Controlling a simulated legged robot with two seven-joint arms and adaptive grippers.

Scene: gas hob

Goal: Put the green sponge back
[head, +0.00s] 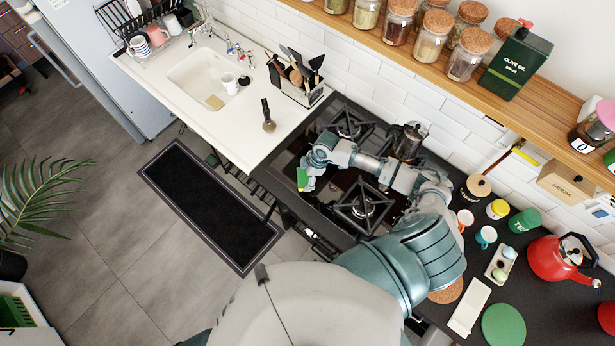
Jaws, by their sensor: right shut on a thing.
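The green sponge (302,177) is small in the head view, at the front left edge of the black gas hob (336,190). My right gripper (307,172) is shut on it and holds it over the hob's front edge area. The gripper hides part of the sponge. My left gripper is not in view.
A utensil holder (298,86) and a dark-handled tool (267,115) are on the white counter. A moka pot (408,140) stands at the hob's back.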

